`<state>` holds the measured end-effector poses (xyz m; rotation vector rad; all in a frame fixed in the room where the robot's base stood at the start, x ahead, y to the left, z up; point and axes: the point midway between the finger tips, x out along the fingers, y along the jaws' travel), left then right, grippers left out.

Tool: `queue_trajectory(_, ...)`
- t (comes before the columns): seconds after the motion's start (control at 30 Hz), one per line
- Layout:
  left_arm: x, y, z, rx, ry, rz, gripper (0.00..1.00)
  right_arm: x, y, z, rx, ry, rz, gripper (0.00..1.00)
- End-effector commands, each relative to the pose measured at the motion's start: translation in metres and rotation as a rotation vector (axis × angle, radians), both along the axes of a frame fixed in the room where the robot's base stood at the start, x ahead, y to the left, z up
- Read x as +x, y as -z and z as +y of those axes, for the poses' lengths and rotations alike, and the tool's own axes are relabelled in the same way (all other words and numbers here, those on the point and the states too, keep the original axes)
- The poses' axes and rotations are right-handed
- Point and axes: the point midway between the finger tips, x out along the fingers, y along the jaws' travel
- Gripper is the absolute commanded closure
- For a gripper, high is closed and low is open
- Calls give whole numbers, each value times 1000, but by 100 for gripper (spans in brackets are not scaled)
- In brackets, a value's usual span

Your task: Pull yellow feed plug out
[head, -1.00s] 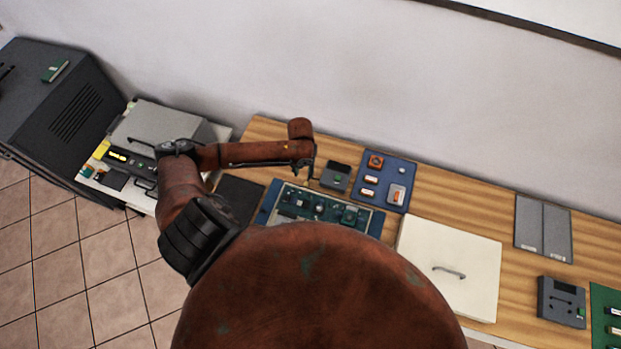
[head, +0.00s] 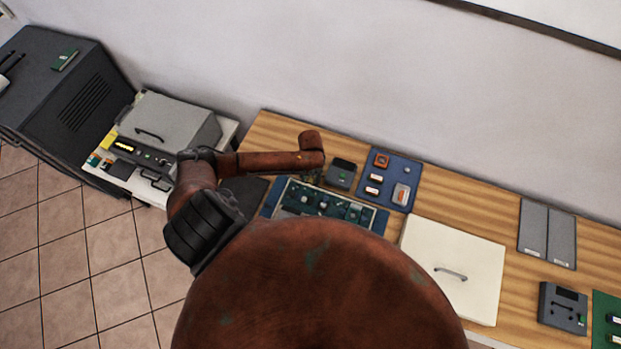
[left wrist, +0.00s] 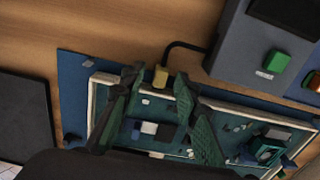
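The yellow feed plug (left wrist: 161,77) sits at the back edge of the framed circuit board (left wrist: 115,140) in the left wrist view. A black cable (left wrist: 185,45) runs from it to a grey box (left wrist: 232,48). My left gripper (left wrist: 157,74) is open, with one green finger on each side of the plug. I cannot tell whether either finger touches it. In the head view my left gripper (head: 308,176) is small and partly hidden, low over the back of the board (head: 322,208). The plug cannot be made out there. My right gripper is not in view.
The grey box (head: 341,173) and a blue tray of small parts (head: 410,168) stand right of my gripper. A dark panel (head: 243,192) lies left of the board. A white lidded panel (head: 455,245) lies to the right. A wall runs behind the table.

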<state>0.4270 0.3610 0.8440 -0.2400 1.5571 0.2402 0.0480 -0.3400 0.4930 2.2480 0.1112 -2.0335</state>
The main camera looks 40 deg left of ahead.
Motion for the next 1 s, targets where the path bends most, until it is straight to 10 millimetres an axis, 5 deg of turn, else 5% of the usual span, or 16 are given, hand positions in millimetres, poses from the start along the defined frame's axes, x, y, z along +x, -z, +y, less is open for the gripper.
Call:
queue_trajectory(0.4,0,0,0,0,-1,0,99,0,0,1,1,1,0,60)
queue_trajectory(1.0,3,-1,2,3,-1,-1,100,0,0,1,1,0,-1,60)
